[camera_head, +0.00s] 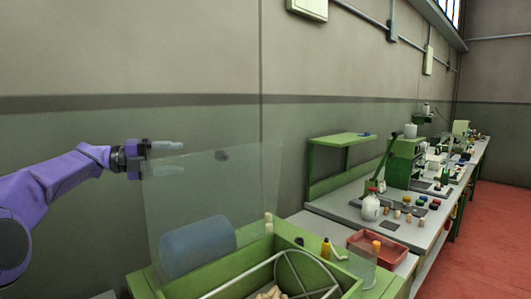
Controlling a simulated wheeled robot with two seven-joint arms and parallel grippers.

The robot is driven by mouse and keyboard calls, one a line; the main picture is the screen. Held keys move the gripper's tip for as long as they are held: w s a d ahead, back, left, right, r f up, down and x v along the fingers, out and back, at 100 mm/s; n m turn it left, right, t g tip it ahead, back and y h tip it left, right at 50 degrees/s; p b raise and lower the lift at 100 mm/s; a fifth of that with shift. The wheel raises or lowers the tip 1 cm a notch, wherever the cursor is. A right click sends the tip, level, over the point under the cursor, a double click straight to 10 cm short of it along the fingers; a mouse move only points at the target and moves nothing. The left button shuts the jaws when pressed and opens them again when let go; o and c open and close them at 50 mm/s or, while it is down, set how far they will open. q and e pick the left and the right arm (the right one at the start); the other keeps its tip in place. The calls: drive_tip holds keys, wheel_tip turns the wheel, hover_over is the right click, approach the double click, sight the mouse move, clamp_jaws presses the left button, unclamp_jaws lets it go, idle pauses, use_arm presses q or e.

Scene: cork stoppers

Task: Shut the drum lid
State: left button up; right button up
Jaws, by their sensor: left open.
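The drum lid (255,185) is a clear pane standing upright, raised at the back of the green box (215,277). A wire-framed drum (306,270) and some pale corks (270,293) are inside the box, cut off by the bottom edge. My left gripper (168,158) is open and empty at the lid's upper left corner, fingers pointing right. Its lower finger overlaps the pane; I cannot tell whether they touch. My right gripper is out of view.
A blue cylinder (198,246) shows through the pane. A red tray (378,248), a clear beaker (362,267) and a white bottle (371,207) stand to the right. A long bench (424,232) with green machines runs back along the wall. The space above the box is clear.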

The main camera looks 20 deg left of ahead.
sight(189, 154)
use_arm(q)
drive_tip(key=p+x, duration=0.3)
drive_tip(key=x, duration=0.7)
drive_tip(key=shift+s+d+r+p, duration=0.15)
drive_tip(key=shift+s+p, duration=0.1)
drive_tip(key=shift+p, duration=0.15)
drive_tip(key=shift+w+d, duration=0.1)
drive_tip(key=shift+w, duration=0.05)
clamp_jaws()
